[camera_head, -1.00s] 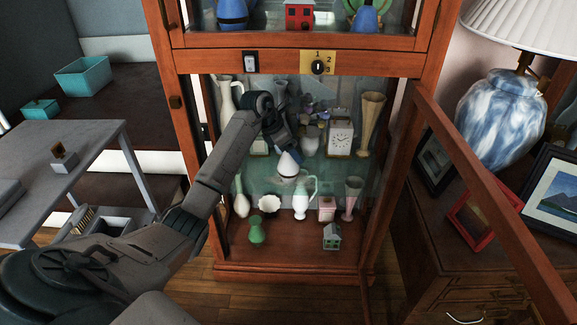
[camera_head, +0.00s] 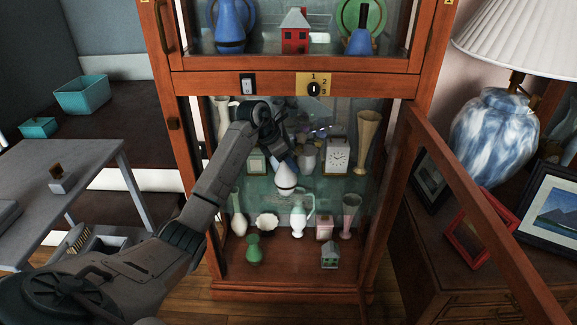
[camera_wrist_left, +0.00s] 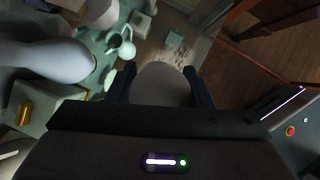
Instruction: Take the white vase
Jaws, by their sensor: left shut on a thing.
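The white vase (camera_head: 286,179), small and teardrop-shaped, hangs from my left gripper (camera_head: 284,152) inside the open lower part of the cabinet. In the left wrist view, the pale rounded vase (camera_wrist_left: 160,84) sits between the two dark fingers of the left gripper (camera_wrist_left: 160,88), which is shut on it. Its upper part is hidden by the gripper in the head view. My right gripper is in neither view.
A taller white vase (camera_head: 221,118), a clock (camera_head: 337,156) and a tan vase (camera_head: 367,140) stand close around on the shelf. A white pitcher (camera_head: 299,222) and a green vase (camera_head: 254,248) stand lower. The open door frame (camera_head: 480,205) juts out at right. A grey table (camera_head: 85,160) is at left.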

